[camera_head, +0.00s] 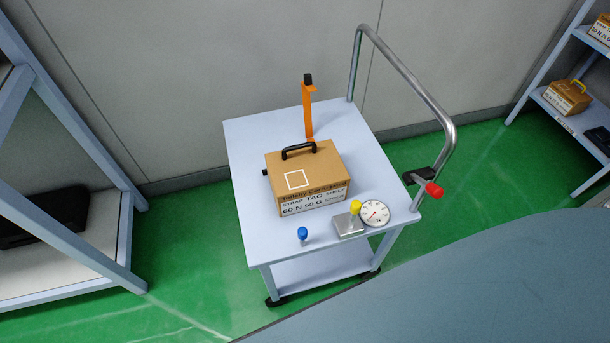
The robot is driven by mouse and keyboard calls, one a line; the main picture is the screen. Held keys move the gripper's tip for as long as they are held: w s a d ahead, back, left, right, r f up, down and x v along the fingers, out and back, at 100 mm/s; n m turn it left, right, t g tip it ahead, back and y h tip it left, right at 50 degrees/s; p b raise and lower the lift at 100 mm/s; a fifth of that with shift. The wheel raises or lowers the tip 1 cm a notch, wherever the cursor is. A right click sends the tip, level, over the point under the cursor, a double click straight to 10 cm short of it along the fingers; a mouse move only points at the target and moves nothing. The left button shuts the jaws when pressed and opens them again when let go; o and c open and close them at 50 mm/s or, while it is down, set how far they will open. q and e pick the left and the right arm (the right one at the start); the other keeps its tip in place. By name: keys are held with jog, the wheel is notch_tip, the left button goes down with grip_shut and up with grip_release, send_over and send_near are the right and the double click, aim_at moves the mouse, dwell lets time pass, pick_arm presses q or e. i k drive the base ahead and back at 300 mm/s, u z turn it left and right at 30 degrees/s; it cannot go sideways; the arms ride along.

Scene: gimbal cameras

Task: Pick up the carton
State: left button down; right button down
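The carton (318,170) is a brown box with a black handle on top, a white square outline on its upper face and printed labels on its front side. It sits upright near the middle of the pale trolley top (252,232). Neither of my grippers shows in the head view, and nothing is seen touching the carton.
An orange post (307,110) stands behind the carton. A blue-capped peg (303,234), a yellow-knobbed metal block (348,224) and a round dial (375,213) sit in front. The trolley's metal handle (437,105) rises at right. Shelves stand left (60,272) and right (580,122).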

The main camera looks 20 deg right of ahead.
aim_at(306, 177)
jog(key=k, duration=1.25)
jog(key=z, duration=0.3)
jog(key=i, duration=0.85)
jog(key=z, duration=0.5)
